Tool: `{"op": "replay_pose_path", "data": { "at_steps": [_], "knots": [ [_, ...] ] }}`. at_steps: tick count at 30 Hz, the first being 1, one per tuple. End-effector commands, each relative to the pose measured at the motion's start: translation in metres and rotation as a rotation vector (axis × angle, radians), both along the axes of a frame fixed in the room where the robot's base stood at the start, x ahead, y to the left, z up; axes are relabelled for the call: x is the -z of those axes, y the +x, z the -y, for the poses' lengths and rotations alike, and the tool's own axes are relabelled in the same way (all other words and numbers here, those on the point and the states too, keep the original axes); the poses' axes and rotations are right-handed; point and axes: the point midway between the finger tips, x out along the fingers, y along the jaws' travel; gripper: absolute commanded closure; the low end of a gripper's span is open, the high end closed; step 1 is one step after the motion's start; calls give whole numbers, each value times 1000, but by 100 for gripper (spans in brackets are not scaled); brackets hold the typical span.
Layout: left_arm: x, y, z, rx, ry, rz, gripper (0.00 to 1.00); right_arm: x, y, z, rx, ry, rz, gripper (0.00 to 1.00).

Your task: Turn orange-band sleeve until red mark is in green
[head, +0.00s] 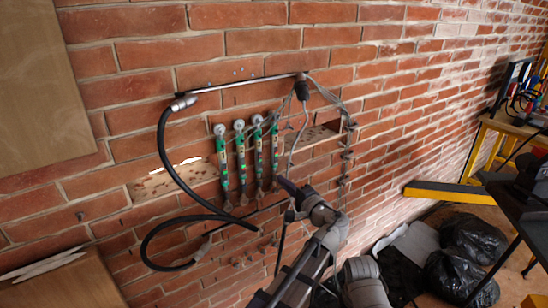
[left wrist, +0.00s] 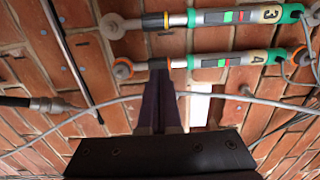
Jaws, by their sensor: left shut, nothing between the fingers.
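Several green hand-held testers hang side by side on the brick wall in the head view, the rightmost one (head: 275,150) nearest my left gripper (head: 284,185). In the left wrist view, the tester numbered 3 (left wrist: 255,15) has a sleeve with an orange-yellow band (left wrist: 166,20) and a dark part. Below it, the tester numbered 4 (left wrist: 245,58) has a dark sleeve (left wrist: 158,63); no orange band shows on it. Both have small windows with green and red patches, too small to read exactly. My left gripper (left wrist: 160,82) is shut and empty, its tips at tester 4's sleeve; contact is unclear. My right gripper is not identifiable.
A metal bar (head: 245,82) with a black hose (head: 165,150) hanging from it frames the testers. Grey cables (left wrist: 110,103) cross the wall close to my left gripper. Black bags (head: 465,240) and a yellow-edged beam (head: 448,192) are at right.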

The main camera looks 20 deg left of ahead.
Motion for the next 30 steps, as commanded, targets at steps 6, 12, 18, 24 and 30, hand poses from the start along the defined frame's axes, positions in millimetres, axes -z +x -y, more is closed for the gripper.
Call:
{"op": "replay_pose_path", "data": {
  "at_steps": [6,12,18,24,30],
  "knots": [
    [0,0,0,0,0,0,100,0,0,0,0,0,0,100],
    [0,0,0,0,0,0,100,0,0,0,0,0,0,100],
    [0,2,-2,0,0,0,100,0,0,0,0,0,0,100],
    [0,4,-4,-1,0,0,100,0,0,0,0,0,0,100],
    [0,5,-6,0,0,0,100,0,0,0,0,0,0,100]
  ]
}}
